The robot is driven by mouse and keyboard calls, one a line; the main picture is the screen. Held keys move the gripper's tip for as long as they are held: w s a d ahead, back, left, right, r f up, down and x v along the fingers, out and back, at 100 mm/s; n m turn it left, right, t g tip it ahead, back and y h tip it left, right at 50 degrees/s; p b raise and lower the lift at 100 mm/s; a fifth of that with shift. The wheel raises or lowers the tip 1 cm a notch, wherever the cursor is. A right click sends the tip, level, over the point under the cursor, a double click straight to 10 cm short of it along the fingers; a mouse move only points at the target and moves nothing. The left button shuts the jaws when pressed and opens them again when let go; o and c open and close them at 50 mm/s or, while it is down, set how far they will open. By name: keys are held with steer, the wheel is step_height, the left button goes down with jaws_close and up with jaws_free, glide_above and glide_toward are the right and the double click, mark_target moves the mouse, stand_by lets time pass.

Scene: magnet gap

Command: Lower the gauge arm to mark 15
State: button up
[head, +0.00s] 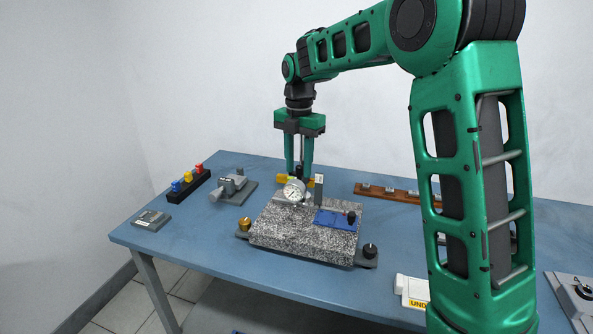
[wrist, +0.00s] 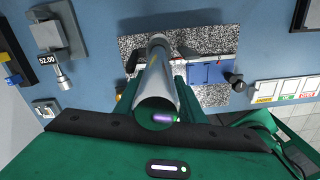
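The gauge stand is on a speckled granite plate (head: 290,235), with its round white dial (head: 294,191) at the back of the plate. The dial is too small to read. My gripper (head: 299,177) points down just behind and above the dial. Its two green fingers stand apart around a slim upright post, and their tips are partly hidden by the dial and a yellow part (head: 283,179). In the wrist view a large grey cylinder (wrist: 165,75) runs between the fingers. I cannot tell whether the fingers touch anything. The marks of the scale are not legible.
A blue piece (head: 335,219) with a black knob lies on the granite plate, beside a grey upright block (head: 318,188). A grey device (head: 232,187) and a rack of coloured pieces (head: 188,183) stand to the left. A wooden strip (head: 385,192) lies behind.

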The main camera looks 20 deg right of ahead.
step_height(320, 180, up, 9)
steer(key=shift+w+r, duration=0.1)
stand_by(0.6)
steer(key=s+d+f+m+t, duration=0.25)
steer(key=s+f+m, duration=0.45)
steer(key=s+m, duration=0.55)
steer(key=s+d+f+m+t, duration=0.25)
steer(key=s+f+m, duration=0.35)
steer(key=s+m, duration=0.6)
steer(key=s+d+f+m+g, duration=0.1)
steer(key=s+d+m, duration=0.3)
steer(key=s, duration=0.4)
steer(key=s+d+f+m+g, duration=0.1)
steer(key=s+d+m+g, duration=0.2)
steer(key=s+d, duration=0.4)
steer(key=shift+s+d+f+m+g, duration=0.15)
steer(key=shift+s+d+m+g, duration=0.2)
steer(key=shift+s+g, duration=0.3)
